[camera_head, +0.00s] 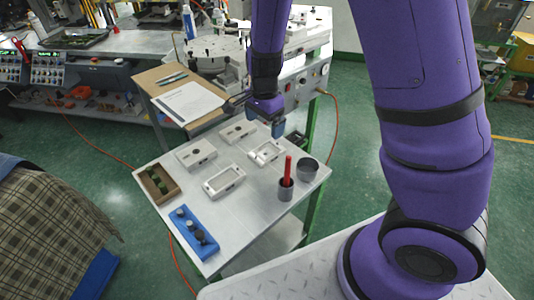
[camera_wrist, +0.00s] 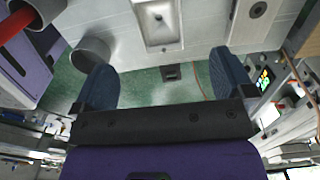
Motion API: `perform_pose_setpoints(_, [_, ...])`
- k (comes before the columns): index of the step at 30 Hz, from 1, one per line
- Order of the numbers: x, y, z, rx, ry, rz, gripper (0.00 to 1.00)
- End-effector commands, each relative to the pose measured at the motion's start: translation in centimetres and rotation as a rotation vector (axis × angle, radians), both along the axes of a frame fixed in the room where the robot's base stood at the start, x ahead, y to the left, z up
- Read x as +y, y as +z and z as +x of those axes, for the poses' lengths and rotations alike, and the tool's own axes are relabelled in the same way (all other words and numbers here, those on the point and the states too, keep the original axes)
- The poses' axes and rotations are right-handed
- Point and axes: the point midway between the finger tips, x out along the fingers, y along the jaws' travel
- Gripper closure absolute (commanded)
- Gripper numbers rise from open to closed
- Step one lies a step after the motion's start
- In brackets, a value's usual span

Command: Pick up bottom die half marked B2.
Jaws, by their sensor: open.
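Several pale die halves lie on the small metal table: one at the back (camera_head: 238,132), one at the left (camera_head: 196,154), a hollowed one at the front (camera_head: 224,181) and a hollowed one at the right (camera_head: 265,153). No marking is legible, so I cannot tell which is B2. My gripper (camera_head: 265,122) is above the table's back right, close to the right die half. In the wrist view my gripper (camera_wrist: 164,84) has its two blue fingers wide apart with nothing between. A hollowed die half (camera_wrist: 160,24) shows ahead of the fingers, and part of another (camera_wrist: 254,12) at the upper right.
A cup with a red-handled tool (camera_head: 286,181) and a grey cup (camera_head: 308,168) stand at the table's right. A blue tray (camera_head: 194,232) with dark knobs and a brown box (camera_head: 157,183) are at the left. A paper-topped stand (camera_head: 188,102) is behind.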

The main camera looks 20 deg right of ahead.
Motion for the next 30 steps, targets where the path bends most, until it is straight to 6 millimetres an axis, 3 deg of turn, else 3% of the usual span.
perform_pose_setpoints(10, [-0.2, -4.7, 0.0, 0.005, -0.011, -0.007, 0.0])
perform_pose_setpoints(17, [-0.2, -6.2, 0.0, 0.003, -0.01, -0.006, 0.0])
perform_pose_setpoints(30, [-0.8, -10.9, 0.1, 0.001, -0.009, -0.005, 0.0])
